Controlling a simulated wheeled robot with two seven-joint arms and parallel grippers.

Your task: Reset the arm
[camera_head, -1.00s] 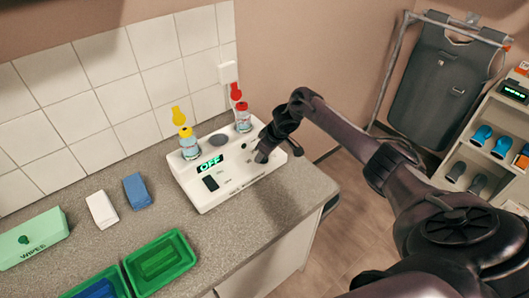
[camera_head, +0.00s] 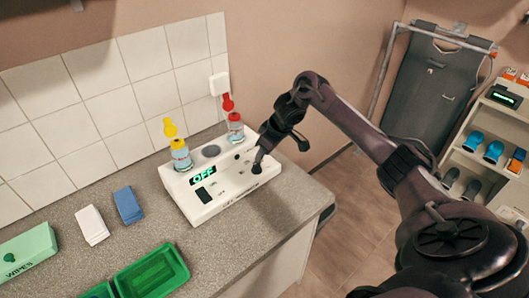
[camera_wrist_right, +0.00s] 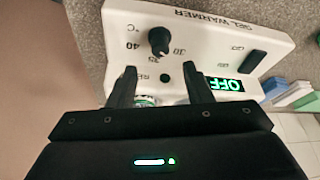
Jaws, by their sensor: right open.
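My right gripper (camera_head: 282,143) is open and empty above the right end of the white gel warmer (camera_head: 190,207). In the right wrist view its two fingers (camera_wrist_right: 160,88) point toward the warmer's black knob (camera_wrist_right: 158,41), with a clear gap between them. The knob (camera_head: 257,168) stands on the panel below the gripper in the head view. The warmer's display (camera_head: 202,174) reads OFF in green. A bottle with a yellow cap (camera_head: 181,157) and one with a red cap (camera_head: 235,128) stand in the warmer. My left gripper is not in view.
On the counter lie a white block (camera_head: 92,226), a blue block (camera_head: 128,205), a green wipes box (camera_head: 27,254) and a green tray (camera_head: 183,268). A grey apron (camera_head: 433,85) hangs on a rack, with a shelf of blue and grey items (camera_head: 493,152) at right.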

